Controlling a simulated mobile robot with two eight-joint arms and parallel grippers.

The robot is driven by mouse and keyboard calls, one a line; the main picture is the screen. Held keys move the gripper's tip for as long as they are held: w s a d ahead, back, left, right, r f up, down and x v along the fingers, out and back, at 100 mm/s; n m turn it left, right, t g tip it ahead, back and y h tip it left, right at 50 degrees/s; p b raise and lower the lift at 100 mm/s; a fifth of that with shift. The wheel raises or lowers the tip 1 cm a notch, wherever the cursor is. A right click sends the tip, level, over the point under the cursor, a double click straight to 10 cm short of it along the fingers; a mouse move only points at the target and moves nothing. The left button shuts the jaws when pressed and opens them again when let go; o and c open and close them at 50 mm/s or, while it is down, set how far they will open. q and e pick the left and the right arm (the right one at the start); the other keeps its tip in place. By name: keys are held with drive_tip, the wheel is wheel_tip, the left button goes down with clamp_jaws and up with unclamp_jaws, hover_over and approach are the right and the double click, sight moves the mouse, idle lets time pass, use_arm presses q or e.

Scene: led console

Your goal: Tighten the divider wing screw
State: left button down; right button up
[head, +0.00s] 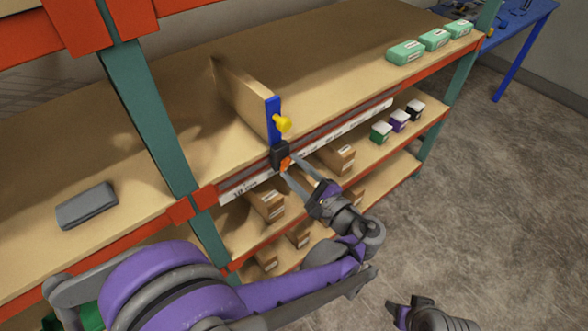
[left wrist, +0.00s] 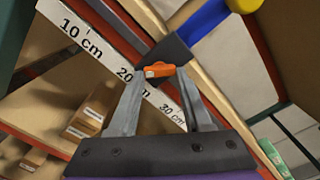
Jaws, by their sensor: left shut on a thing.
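The divider (head: 245,95) is a tan board standing upright on the upper shelf, with a blue post (head: 273,118) and a yellow knob (head: 283,124) at its front end. A black clamp (head: 280,153) at the post's foot sits on the shelf's front edge. The orange wing screw (left wrist: 157,70) is on the clamp's front. My left gripper (head: 288,167) has its fingertips shut on the wing screw, one on each side; this also shows in the left wrist view (left wrist: 157,76). My right gripper (head: 408,308) is partly in view at the bottom; its opening is unclear.
A ruler strip (left wrist: 120,68) marked 10, 20 and 30 cm runs along the shelf edge. A grey box (head: 87,206) lies left of the teal upright (head: 150,115). Green packs (head: 405,51) stand at the right. Open floor (head: 480,200) lies right.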

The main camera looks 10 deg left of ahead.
use_arm(q)
drive_tip(key=shift+d+f, duration=0.1)
drive_tip(key=shift+c, duration=1.6)
unclamp_jaws()
drive_tip(key=shift+s+d, duration=0.1)
